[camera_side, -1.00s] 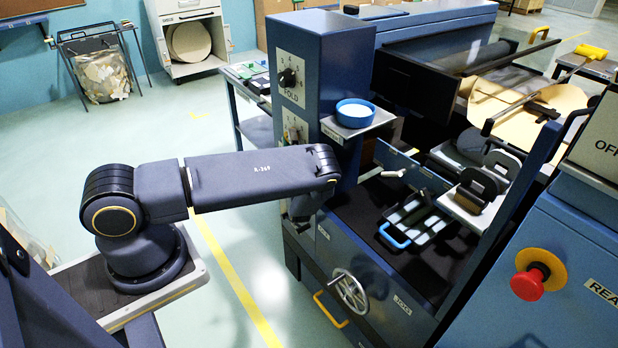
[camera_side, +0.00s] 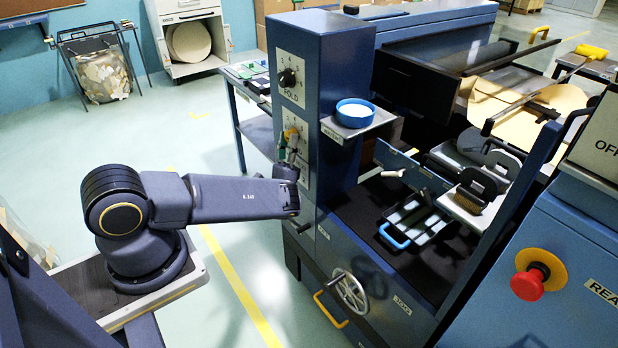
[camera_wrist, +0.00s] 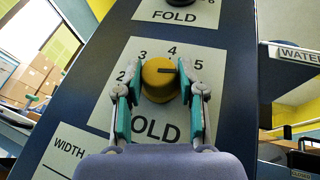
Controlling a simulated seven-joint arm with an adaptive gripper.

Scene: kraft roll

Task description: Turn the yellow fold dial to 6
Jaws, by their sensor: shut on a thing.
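The yellow fold dial (camera_wrist: 160,82) sits on a pale plate with printed numbers 2, 3, 4 and 5 around it and FOLD below. A dark line on its face points to the right, roughly towards the 5. No 6 shows on this plate; the right finger covers part of it. My gripper (camera_wrist: 161,92) is shut on the dial, one teal-padded finger on each side. In the side view my gripper (camera_side: 286,155) is at the blue column's front face, and a little of the dial (camera_side: 291,134) shows there.
A black dial (camera_side: 287,77) on another FOLD plate is above on the blue column (camera_side: 318,60). A WIDTH plate (camera_wrist: 62,155) is at the lower left in the wrist view. A small shelf with a blue bowl (camera_side: 355,112) juts out to the right. A handwheel (camera_side: 350,292) is below.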

